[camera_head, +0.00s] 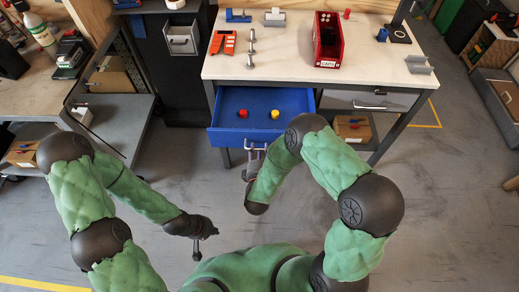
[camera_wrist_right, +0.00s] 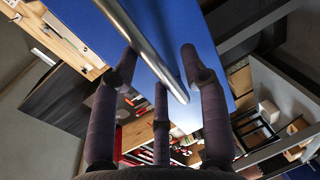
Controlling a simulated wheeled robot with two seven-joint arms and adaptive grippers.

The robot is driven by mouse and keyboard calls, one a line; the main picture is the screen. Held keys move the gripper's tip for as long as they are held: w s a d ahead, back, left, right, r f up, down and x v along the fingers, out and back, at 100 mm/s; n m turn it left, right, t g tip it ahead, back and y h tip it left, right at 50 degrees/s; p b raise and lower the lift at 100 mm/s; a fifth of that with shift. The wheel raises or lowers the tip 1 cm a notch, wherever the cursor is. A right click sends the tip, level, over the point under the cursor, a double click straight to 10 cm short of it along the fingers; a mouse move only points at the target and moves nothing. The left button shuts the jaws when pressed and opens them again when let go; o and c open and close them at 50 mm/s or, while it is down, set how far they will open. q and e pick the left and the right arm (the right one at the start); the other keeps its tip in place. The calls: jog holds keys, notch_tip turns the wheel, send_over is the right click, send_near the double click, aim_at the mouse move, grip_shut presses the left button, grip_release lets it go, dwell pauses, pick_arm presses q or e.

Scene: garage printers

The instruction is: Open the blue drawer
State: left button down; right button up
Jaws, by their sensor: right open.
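The blue drawer (camera_head: 225,112) under the white workbench top is pulled out, so its inside shows in the head view. A red object (camera_head: 243,113) and a yellow object (camera_head: 275,113) lie in it. In the right wrist view the blue front (camera_wrist_right: 95,30) and its metal bar handle (camera_wrist_right: 150,50) are close. My right gripper (camera_head: 254,150) is at the drawer's front edge. Its open fingers (camera_wrist_right: 160,75) are spread on both sides of the bar; contact is unclear. My left gripper (camera_head: 197,245) hangs low over the floor, away from the drawer; its fingers are too small to judge.
The workbench (camera_head: 285,72) carries a red bin (camera_head: 328,45), an orange item (camera_head: 223,41) and small metal parts. A grey drawer (camera_head: 370,101) is right of the blue one, above a cardboard box (camera_head: 352,128). A grey cart (camera_head: 115,115) stands left. The floor in front is clear.

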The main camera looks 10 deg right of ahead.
jog(key=v, duration=1.1)
jog(key=shift+f, duration=0.1)
notch_tip(320, 180, down, 11)
jog(key=s+m+g+y, duration=0.1)
jog(key=m+g+y, duration=0.4)
jog(key=m+g, duration=0.4)
jog(key=s+f+m+g+y, duration=0.2)
jog(key=s+m+g, duration=0.3)
jog(key=s+m, duration=0.3)
jog(key=s+y, duration=0.1)
jog(key=s, duration=0.2)
jog(key=shift+a+f+g+p, duration=0.25)
jog(key=shift+a+g+p, duration=0.05)
jog(key=shift+p, duration=0.1)
